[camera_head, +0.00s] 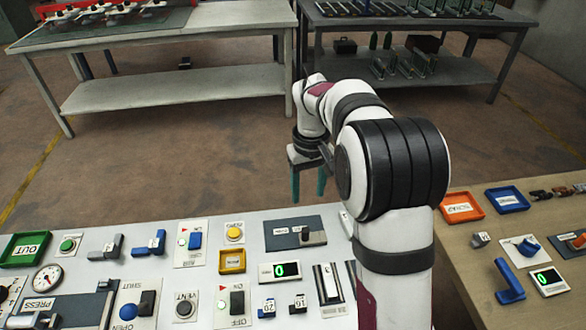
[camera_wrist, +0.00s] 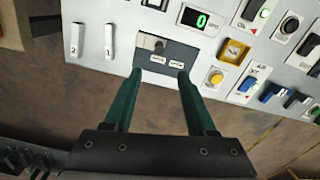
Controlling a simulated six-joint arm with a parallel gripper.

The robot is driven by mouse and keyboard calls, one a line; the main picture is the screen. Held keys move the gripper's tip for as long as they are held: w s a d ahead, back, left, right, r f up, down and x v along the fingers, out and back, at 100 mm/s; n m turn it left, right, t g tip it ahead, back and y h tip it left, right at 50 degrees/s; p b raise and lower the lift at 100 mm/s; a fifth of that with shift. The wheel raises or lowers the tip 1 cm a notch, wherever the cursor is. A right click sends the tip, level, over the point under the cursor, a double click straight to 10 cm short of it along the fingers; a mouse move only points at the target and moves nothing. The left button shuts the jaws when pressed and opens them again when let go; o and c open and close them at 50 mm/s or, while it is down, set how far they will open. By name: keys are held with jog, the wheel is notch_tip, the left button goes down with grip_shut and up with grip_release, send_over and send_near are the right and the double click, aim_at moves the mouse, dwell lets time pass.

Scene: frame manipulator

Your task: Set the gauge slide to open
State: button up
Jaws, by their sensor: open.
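A dark slide plate (camera_head: 285,233) with a black knob (camera_head: 306,235) lies near the far edge of the white table; the knob is toward its right end. It also shows in the wrist view (camera_wrist: 180,53), with two small labels too blurred to read. Another panel (camera_head: 128,296) at front left reads SHUT and OPEN and has blue and dark blocks. I cannot tell for certain which one is the gauge slide. My gripper (camera_head: 308,184) is open and empty, with green fingers pointing down. In the wrist view its fingertips (camera_wrist: 160,74) appear just short of the dark plate, apart from it.
The white table (camera_head: 215,275) is crowded with buttons, switches and a round gauge (camera_head: 46,278). A green counter display (camera_head: 280,271) sits nearer than the dark plate. A tan table (camera_head: 475,240) with trays stands at right. Beyond the white table's far edge is open floor.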

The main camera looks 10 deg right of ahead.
aim_at(306, 227)
jog(key=f, duration=1.6)
jog(key=shift+w, duration=0.2)
jog(key=shift+c, duration=0.4)
grip_shut()
jog(key=shift+a, duration=2.95)
